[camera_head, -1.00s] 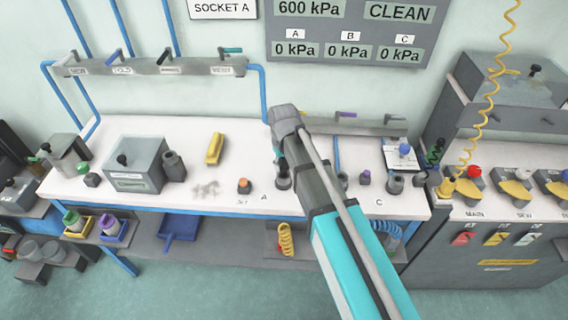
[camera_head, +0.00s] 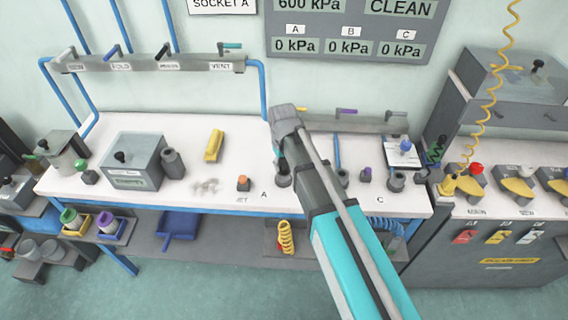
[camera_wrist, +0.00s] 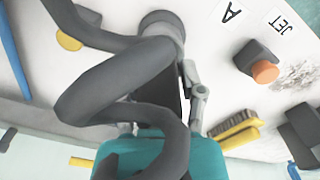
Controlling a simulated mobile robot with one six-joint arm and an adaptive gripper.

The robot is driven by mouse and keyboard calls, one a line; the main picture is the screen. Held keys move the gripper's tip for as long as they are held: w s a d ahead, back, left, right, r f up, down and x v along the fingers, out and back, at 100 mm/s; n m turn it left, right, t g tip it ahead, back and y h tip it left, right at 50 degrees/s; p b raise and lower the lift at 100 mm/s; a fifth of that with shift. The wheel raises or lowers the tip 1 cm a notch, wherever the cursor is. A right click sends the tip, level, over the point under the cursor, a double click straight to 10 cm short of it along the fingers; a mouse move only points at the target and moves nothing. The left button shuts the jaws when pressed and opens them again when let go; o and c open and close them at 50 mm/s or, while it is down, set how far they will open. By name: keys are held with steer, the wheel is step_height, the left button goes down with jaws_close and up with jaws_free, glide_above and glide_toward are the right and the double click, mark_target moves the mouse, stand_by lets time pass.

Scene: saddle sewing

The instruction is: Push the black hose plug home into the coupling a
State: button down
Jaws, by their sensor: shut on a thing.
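Coupling A (camera_head: 283,181) is a dark grey cylinder standing on the white bench beside the letter A. My gripper (camera_head: 280,158) is directly above it, pointing down. In the wrist view a finger of my gripper (camera_wrist: 185,88) shows beside a dark body, and it is shut on the black hose plug. The plug is mostly hidden behind a thick dark grey hose (camera_wrist: 110,80) looping across the view. A round grey rim (camera_wrist: 162,20), apparently the coupling, lies just beyond the fingers. I cannot tell how deep the plug sits in it.
An orange-topped block (camera_head: 243,183) by the JET label stands left of the coupling; it also shows in the wrist view (camera_wrist: 263,70). A yellow brush (camera_head: 214,146) lies farther left. A manifold (camera_head: 350,126) runs behind.

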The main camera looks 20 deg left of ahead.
steer(key=shift+f+b, duration=0.35)
steer(key=shift+f, duration=0.05)
steer(key=shift+c, duration=0.6)
jaws_free()
steer(key=shift+r, duration=0.1)
step_height(320, 180, up, 9)
steer(key=p, duration=0.9)
steer(key=shift+r, duration=0.15)
stand_by(0.9)
